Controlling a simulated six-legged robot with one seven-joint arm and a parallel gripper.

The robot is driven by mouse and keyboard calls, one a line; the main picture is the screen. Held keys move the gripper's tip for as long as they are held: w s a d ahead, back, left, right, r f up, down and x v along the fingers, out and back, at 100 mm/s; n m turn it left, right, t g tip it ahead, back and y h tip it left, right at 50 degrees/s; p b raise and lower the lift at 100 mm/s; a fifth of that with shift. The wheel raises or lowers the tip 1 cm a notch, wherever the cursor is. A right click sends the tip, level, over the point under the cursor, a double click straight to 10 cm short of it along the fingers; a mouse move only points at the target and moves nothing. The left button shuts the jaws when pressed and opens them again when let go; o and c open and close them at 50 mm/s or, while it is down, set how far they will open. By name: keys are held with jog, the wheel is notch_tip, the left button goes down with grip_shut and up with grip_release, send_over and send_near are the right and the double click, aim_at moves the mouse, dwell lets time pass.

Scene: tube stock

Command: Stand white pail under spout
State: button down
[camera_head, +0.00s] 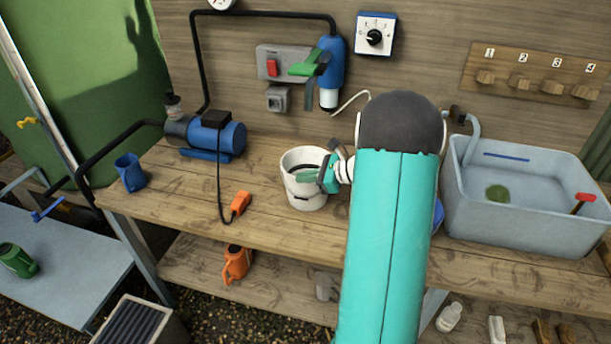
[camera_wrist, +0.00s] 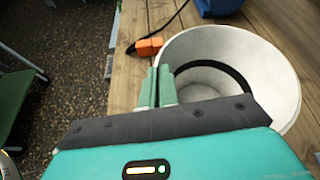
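The white pail (camera_head: 303,200) stands upright on the wooden bench, open at the top, with a dark curved band showing inside. It fills the upper right of the wrist view (camera_wrist: 270,62). My gripper (camera_head: 326,176) is at the pail's right rim in the head view. In the wrist view its two fingers (camera_wrist: 158,86) are close together, one outside and one inside the rim, pinching the wall. A blue cylinder with a white lower end (camera_head: 328,98), seemingly the spout, hangs on the wall above and behind the pail. My arm hides part of the bench.
A blue pump (camera_head: 225,138) and blue cup (camera_head: 130,172) stand left on the bench. An orange block (camera_head: 240,203) on a black cord lies left of the pail. A grey water basin (camera_head: 530,215) stands right. Bench room is free around the pail's left and front.

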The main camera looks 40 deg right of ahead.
jog(key=shift+f, duration=0.25)
dwell(0.5)
jog(key=c, duration=1.6)
grip_release()
jog(key=v, duration=1.3)
jog(key=shift+s+d+r, duration=0.15)
jog(key=shift+s+d, duration=0.05)
jog(key=shift+s, duration=0.15)
